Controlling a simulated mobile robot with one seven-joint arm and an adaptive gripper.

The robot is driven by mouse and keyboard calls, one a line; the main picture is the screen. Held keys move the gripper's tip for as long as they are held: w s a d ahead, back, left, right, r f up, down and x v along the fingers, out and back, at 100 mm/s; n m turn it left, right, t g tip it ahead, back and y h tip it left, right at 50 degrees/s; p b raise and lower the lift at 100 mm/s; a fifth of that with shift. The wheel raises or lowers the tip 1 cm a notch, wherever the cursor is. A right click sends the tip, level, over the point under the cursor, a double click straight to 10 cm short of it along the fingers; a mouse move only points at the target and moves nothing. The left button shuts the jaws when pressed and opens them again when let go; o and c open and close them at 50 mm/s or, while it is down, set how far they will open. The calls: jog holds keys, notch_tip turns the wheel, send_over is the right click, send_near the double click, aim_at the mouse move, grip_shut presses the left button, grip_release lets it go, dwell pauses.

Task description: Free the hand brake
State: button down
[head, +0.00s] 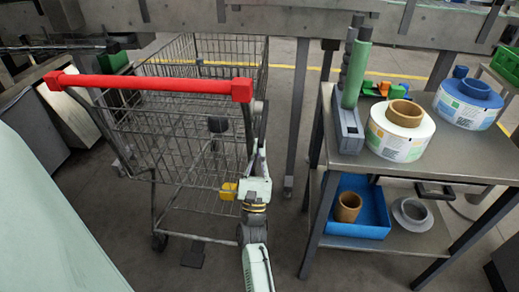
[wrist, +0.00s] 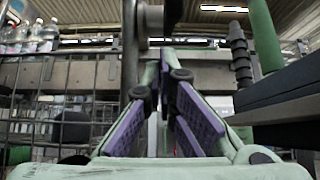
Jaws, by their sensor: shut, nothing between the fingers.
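What looks like the hand brake is a dark ribbed grip (head: 346,68) on a grey base (head: 347,132), at the left edge of the steel table. A green cylinder (head: 357,75) stands upright beside the grip and partly hides it. In the wrist view the ribbed grip (wrist: 240,58) and the green cylinder (wrist: 265,38) are at the upper right. My gripper (head: 260,142) points up beside the trolley's right side, left of the table and apart from the brake. Its purple-padded fingers (wrist: 172,78) are shut and empty. Any brake button is too small to tell.
A wire trolley (head: 185,128) with a red handle (head: 150,84) stands on the left, close to my arm. Label reels (head: 400,130) stand on the steel table (head: 440,155). A blue tray (head: 370,222) is on its lower shelf. A metal beam (head: 300,18) crosses the back.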

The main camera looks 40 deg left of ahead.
jog(key=shift+s+d+r, duration=0.1)
jog(key=shift+s+r, duration=0.05)
jog(key=shift+r, duration=0.05)
jog(key=shift+s+d+r+g+h+p, duration=0.5)
jog(key=shift+s+r+g+p, duration=0.1)
jog(key=shift+s+r+g, duration=0.15)
jog(key=shift+r, duration=0.1)
jog(key=s+d+f+b, duration=0.1)
jog(key=s+f+b, duration=0.1)
jog(key=f+b, duration=0.2)
jog(key=s+d+f+b, duration=0.1)
jog(key=s+f+b, duration=0.1)
jog(key=f+b, duration=0.3)
jog(key=shift+s+d+f, duration=0.25)
jog(key=shift+d+f, duration=0.1)
jog(key=shift+f, duration=0.55)
